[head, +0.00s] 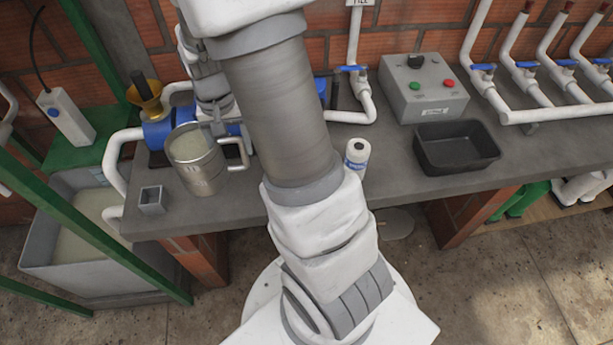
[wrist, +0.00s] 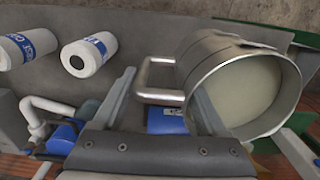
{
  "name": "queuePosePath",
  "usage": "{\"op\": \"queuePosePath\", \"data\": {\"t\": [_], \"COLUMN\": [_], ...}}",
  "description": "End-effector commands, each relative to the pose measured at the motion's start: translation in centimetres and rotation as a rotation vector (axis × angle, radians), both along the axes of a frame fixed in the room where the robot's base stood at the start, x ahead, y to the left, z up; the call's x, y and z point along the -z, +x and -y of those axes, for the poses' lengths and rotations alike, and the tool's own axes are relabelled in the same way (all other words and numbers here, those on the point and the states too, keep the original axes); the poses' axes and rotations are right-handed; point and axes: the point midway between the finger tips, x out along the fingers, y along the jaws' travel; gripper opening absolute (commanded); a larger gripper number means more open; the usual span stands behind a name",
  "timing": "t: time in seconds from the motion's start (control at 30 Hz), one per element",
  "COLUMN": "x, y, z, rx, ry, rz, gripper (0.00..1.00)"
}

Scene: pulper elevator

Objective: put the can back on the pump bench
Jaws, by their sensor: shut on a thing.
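The can (head: 197,172) is a metal mug-shaped vessel with a side handle, holding pale, milky liquid. In the head view it is upright at the left part of the pump bench (head: 285,200); I cannot tell whether its base touches the top. My gripper (head: 222,128) comes down at the can's handle side, partly hidden by my arm. In the wrist view the can (wrist: 245,85) fills the right side, and its handle (wrist: 160,95) lies between the fingers of my gripper (wrist: 163,86), which is shut on it.
A small square grey cup (head: 152,200) stands left of the can, near blue pump parts (head: 157,133).

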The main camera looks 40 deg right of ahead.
Motion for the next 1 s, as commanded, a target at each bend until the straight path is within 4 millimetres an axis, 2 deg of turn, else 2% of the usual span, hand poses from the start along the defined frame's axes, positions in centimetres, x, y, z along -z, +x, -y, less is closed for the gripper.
{"op": "queuePosePath", "data": {"t": [0.33, 0.7, 1.0], "x": [0.1, 5.4, 7.0], "y": [0.1, 0.0, 0.1], "z": [0.0, 0.0, 0.0], "rx": [0.000, -0.001, 0.001], "ry": [0.000, 0.001, 0.000], "rz": [0.002, -0.001, 0.002], "gripper": [0.00, 0.00, 0.00]}}
